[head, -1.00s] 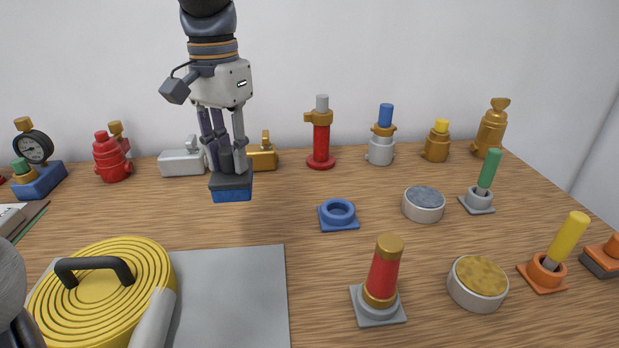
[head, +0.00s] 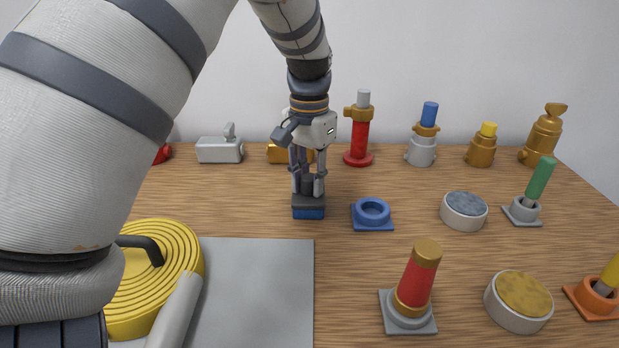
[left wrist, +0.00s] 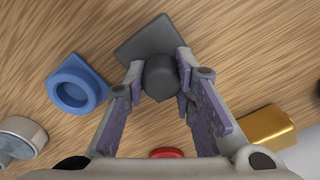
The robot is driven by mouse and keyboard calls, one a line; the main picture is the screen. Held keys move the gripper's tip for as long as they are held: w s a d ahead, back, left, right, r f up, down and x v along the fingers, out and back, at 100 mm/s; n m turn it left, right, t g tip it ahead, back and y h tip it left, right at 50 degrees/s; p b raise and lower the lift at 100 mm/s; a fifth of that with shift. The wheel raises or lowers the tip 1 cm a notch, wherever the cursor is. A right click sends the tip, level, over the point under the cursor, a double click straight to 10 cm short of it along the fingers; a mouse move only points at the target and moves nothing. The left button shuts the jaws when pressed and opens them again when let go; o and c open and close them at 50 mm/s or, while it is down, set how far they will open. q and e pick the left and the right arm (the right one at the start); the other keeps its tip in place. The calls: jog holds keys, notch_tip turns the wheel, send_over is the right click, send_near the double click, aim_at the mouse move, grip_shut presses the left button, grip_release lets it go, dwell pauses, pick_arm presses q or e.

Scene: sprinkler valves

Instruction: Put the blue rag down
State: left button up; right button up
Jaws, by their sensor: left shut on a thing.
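The thing in my left gripper (head: 308,186) is a dark grey square pad with a blue underside (head: 308,212) and a dark knob on top; it matches the blue rag best. My left gripper is shut on the knob and points straight down. In the left wrist view the pad (left wrist: 148,40) and its round knob (left wrist: 160,76) sit between the two fingers. The pad is level, at or just above the wooden table; I cannot tell whether it touches. My right gripper is not in view.
A blue ring on a square base (head: 372,213) is close to the pad's right. Behind stand a gold valve (head: 278,154), a silver valve (head: 219,150) and a red post (head: 359,143). A grey mat (head: 265,290) lies in front.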

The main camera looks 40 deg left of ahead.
pick_arm(q)
jog(key=o, duration=1)
jog(key=shift+o, duration=0.2)
notch_tip(320, 180, up, 12)
jog(key=shift+r, duration=0.15)
jog(key=o, duration=1.3)
notch_tip(320, 180, up, 12)
send_over(309, 176)
